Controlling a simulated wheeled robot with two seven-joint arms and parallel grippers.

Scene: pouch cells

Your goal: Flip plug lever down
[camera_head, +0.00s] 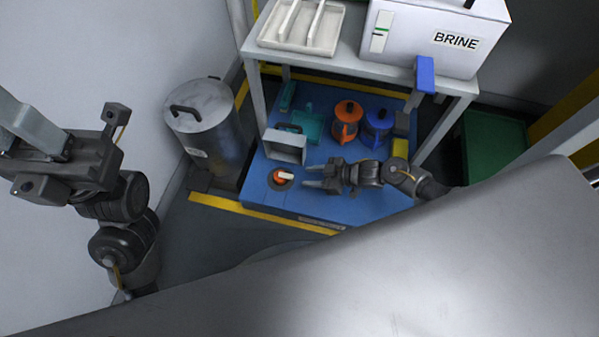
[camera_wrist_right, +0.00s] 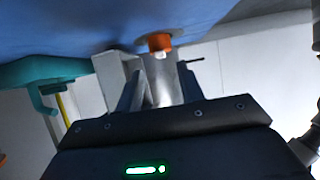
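An orange round plug with a white lever (camera_head: 284,176) sits in a dark ring on the blue deck at the front left. It also shows upside down in the right wrist view as an orange plug (camera_wrist_right: 159,42), just beyond the fingers. My right gripper (camera_head: 309,177) is open, its two fingers pointing left at the plug with a small gap to it. The fingers look empty and apart in the wrist view (camera_wrist_right: 164,88). My left gripper (camera_head: 18,130) is raised at the far left, its fingers apart and empty, with the tips cut off by the frame.
A grey box with a handle (camera_head: 285,147) stands close behind the plug. An orange pot (camera_head: 346,120) and a blue pot (camera_head: 377,126) stand farther back. A metal canister (camera_head: 207,120) stands left.

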